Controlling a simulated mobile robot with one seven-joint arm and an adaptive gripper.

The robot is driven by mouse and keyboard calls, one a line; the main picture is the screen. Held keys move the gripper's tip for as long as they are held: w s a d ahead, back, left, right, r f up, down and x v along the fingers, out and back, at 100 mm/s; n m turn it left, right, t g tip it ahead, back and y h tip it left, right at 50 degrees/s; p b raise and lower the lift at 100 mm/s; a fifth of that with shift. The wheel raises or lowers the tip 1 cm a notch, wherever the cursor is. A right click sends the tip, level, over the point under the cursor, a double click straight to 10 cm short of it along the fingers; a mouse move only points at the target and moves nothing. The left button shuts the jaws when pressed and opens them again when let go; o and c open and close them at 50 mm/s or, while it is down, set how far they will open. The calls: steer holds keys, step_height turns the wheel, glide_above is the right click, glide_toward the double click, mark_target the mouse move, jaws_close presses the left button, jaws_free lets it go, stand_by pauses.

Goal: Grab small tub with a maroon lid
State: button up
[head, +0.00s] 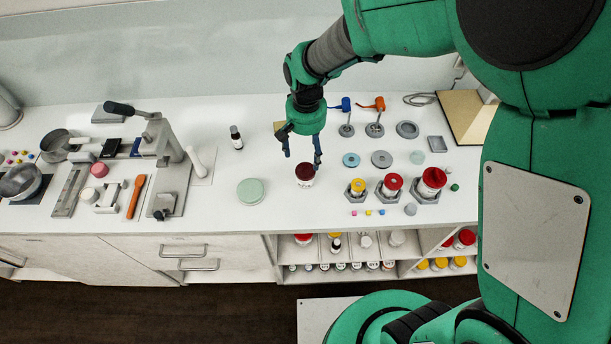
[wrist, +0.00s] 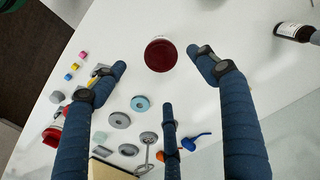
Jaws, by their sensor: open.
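The small tub with a maroon lid (head: 305,174) stands upright on the white counter, left of the row of lidded jars. Its white side with a label shows below the lid. In the wrist view the maroon lid (wrist: 160,54) is seen from above, between and beyond the fingertips. My gripper (head: 302,154) is open and empty, its fingers pointing down just above and behind the tub. In the wrist view its blue fingers (wrist: 160,72) are spread to both sides of the lid, with a third finger low in the middle. No finger visibly touches the tub.
Jars with a yellow lid (head: 357,185) and red lids (head: 393,182) stand in grey holders to the right. A pale green disc (head: 250,191) lies to the left. A dark bottle (head: 236,137) stands behind left. Bare counter surrounds the tub's left and front.

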mark_target(305, 170)
steer(key=shift+f+b, duration=0.35)
steer(key=shift+f, duration=2.8)
steer(key=shift+a+f+b, duration=0.1)
steer(key=shift+f+b, duration=0.35)
steer(key=shift+f, duration=2.15)
steer(key=c, duration=1.3)
